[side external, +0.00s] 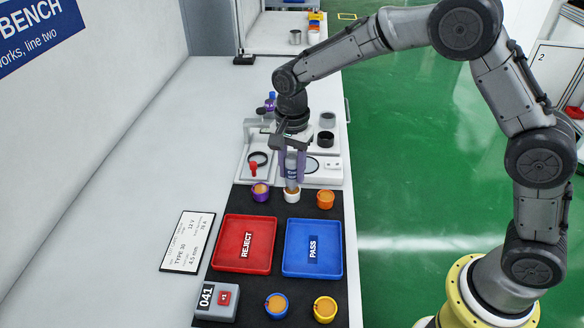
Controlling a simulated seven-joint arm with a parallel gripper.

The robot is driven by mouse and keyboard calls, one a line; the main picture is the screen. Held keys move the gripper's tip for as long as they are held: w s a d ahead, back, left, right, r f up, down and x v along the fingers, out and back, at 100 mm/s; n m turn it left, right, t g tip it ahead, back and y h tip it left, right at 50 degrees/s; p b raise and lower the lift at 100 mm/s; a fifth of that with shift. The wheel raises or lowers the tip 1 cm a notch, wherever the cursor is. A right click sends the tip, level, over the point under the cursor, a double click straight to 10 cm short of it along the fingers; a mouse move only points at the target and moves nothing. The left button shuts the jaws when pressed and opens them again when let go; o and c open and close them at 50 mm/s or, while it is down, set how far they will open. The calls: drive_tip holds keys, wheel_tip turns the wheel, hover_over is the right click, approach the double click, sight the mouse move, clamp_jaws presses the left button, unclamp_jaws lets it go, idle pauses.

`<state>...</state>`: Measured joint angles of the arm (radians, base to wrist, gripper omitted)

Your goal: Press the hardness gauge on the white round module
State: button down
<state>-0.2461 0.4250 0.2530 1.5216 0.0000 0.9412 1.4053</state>
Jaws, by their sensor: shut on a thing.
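The white round module (292,196) stands on the black mat, between a purple round module (260,192) and an orange one (325,198). My gripper (292,170) points down above the white module, shut on the hardness gauge (291,181), a grey upright cylinder. The gauge's lower end is at the top of the white module. I cannot tell whether it presses on it or hangs just above. The gauge hides part of the module's top.
In front lie a red REJECT tray (242,262) and a blue PASS tray (313,266), both empty. Blue (276,305) and yellow (325,309) modules stand near the front edge, beside a grey counter box (216,301). A white fixture (333,177) stands behind. The left bench is mostly clear.

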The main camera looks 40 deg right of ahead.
sight(292, 157)
drive_tip(key=shift+f, duration=0.65)
idle(0.8)
drive_tip(key=shift+r, duration=3.15)
